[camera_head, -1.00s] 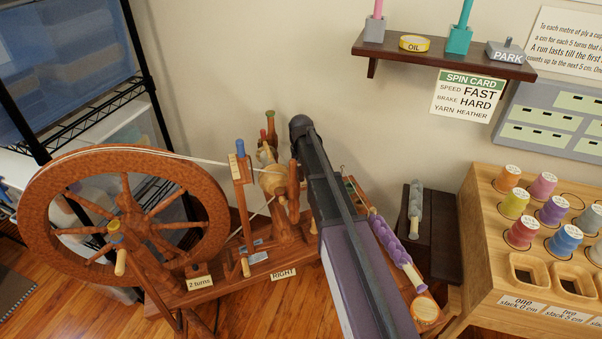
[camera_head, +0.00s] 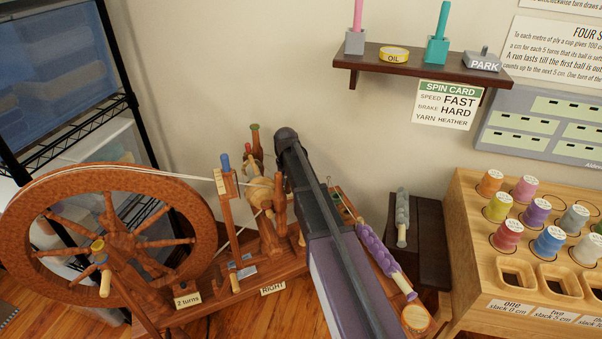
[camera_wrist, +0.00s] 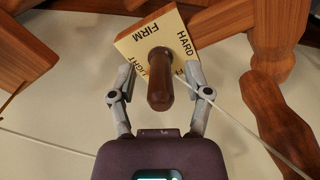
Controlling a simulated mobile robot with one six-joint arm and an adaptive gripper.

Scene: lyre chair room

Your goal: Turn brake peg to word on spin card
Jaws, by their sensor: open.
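The brake peg (camera_wrist: 160,82) is a dark brown rounded handle in the wrist view. It stands out from a cream plate (camera_wrist: 128,45) lettered FIRM and HARD, with LIGHT partly covered at the left and another word mostly hidden at the right. My gripper (camera_wrist: 161,76) is open, one finger on each side of the peg, with gaps visible. Any pointer on the peg is hidden. The spin card (camera_head: 447,105) hangs under the shelf and reads SPEED FAST, BRAKE HARD, YARN HEATHER. In the head view my arm hides the gripper and peg.
The spinning wheel (camera_head: 40,200) stands at the left, its cord running to the upright parts. A shelf (camera_head: 420,66) holds an oil tin (camera_head: 394,54) and a PARK block (camera_head: 482,62). A wooden spool rack (camera_head: 470,250) stands at the right. Cord passes near the peg.

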